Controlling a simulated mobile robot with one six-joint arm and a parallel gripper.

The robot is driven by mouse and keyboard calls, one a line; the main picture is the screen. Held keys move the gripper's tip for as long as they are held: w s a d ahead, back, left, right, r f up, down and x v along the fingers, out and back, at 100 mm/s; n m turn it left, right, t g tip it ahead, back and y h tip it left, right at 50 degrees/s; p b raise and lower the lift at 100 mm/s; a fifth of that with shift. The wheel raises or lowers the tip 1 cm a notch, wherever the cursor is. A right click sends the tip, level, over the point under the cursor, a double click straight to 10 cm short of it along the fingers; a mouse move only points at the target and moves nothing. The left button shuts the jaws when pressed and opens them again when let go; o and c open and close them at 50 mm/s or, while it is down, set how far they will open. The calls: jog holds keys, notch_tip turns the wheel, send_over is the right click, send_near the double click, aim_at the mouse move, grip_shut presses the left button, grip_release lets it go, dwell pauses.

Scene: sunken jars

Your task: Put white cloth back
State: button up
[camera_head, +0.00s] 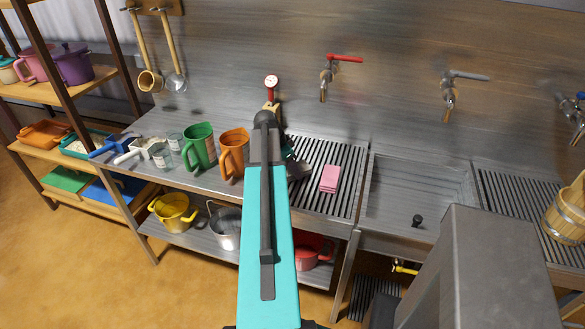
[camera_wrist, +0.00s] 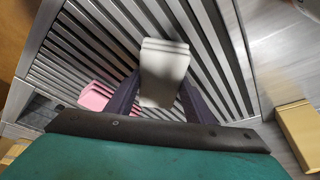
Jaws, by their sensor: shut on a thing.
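The white cloth (camera_wrist: 164,62) is a folded pad between the two dark fingers of my gripper (camera_wrist: 158,98) in the wrist view. My gripper is shut on it, over the slatted metal drainboard (camera_wrist: 75,45). I cannot tell whether the cloth touches the slats. In the head view my arm hides the cloth and most of the gripper. A folded pink cloth (camera_head: 330,178) lies on the same drainboard (camera_head: 347,155); it also shows in the wrist view (camera_wrist: 97,96), left of the gripper.
A green jug (camera_head: 200,148) and an orange jug (camera_head: 233,153) stand left of my arm. A sink (camera_head: 420,190) lies right of the drainboard. Taps project from the back wall. A yellowish block (camera_wrist: 300,128) shows at the wrist view's right.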

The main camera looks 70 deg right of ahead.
jog(key=shift+f, duration=0.15)
jog(key=o, duration=1)
jog(key=shift+c, duration=0.2)
jog(key=shift+r, duration=0.25)
jog(key=b+v, duration=0.2)
jog(key=v, duration=1)
jog(key=shift+b, duration=0.3)
